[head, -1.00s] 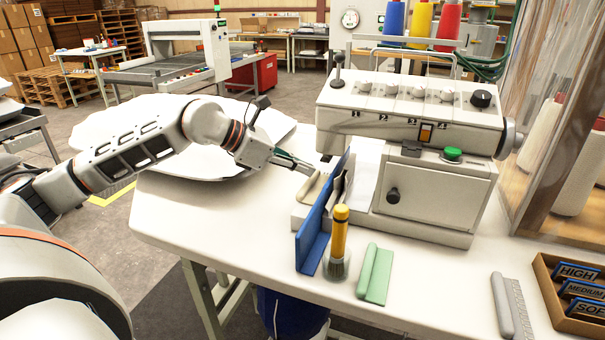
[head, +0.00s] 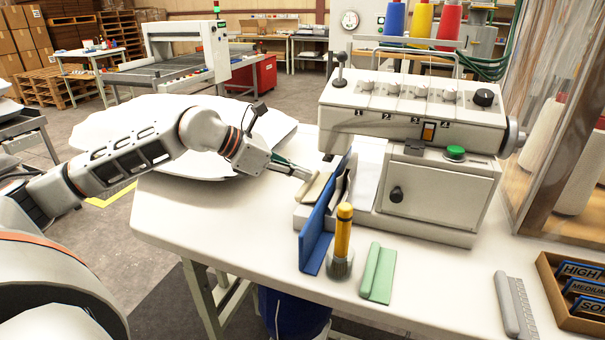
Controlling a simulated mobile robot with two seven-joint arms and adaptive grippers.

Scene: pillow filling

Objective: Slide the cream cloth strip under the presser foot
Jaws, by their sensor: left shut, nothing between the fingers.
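The cream cloth strip (head: 315,188) lies at the left end of the sewing machine (head: 412,115), beside the upright blue guide (head: 318,225). My left gripper (head: 304,176) is shut and empty, its tips close to the strip's left side. I cannot tell whether they touch it. The presser foot is not clearly visible; the area below the machine head's left end is partly hidden by the blue guide. My right gripper is not in view.
A yellow-handled brush (head: 342,240) stands in front of the blue guide, with a green tool (head: 377,272) to its right. A large white pillow-like form (head: 190,160) lies behind my left arm. A labelled wooden tray (head: 545,290) sits at the right. The table's front left is clear.

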